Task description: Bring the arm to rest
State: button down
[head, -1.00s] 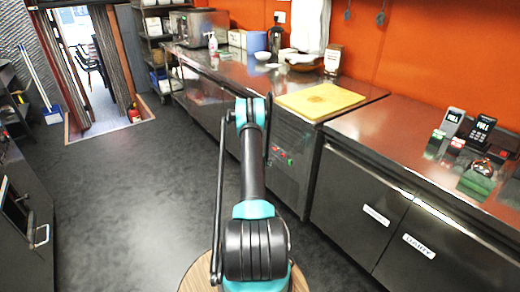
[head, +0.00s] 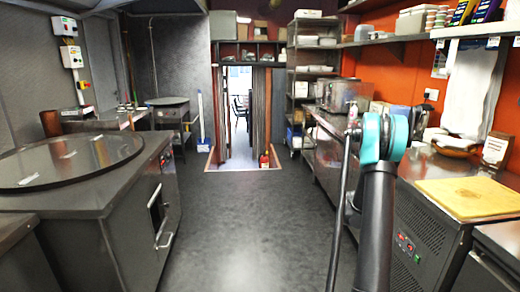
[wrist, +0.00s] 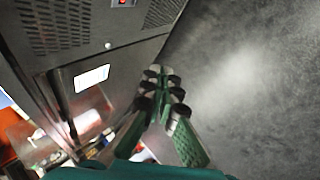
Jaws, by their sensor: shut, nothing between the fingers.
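My arm (head: 374,215) rises from the lower right of the head view, with a teal joint at its top. My gripper does not show in the head view. In the wrist view my gripper (wrist: 163,85) is shut, its teal fingers and dark pads together, with nothing held. Behind it are the dark front of a counter unit at the left and the dark floor at the right.
A steel counter with a cutting board (head: 470,198) runs along the right. A round-topped tandoor counter (head: 75,160) stands at the left. The floor (head: 235,215) between them is clear to the doorway (head: 240,120). A red extinguisher (head: 264,160) stands there.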

jog(key=s+a+r+m+y, duration=0.1)
jog(key=s+a+r+y, duration=0.1)
jog(key=s+a+r, duration=0.55)
jog(key=s+a+r+m+y, duration=0.15)
jog(key=s+a+r, duration=0.35)
jog(key=s+a, duration=0.5)
jog(key=s+a+f+m+y, duration=0.1)
jog(key=s+a, duration=0.5)
jog(key=s, duration=0.4)
jog(key=s+a+f+m+g+y, duration=0.1)
jog(key=s+a, duration=0.6)
jog(key=s, duration=0.3)
jog(key=shift+s+a, duration=0.25)
jog(key=shift+s, duration=0.05)
jog(key=shift+m, duration=0.25)
dwell(3.7)
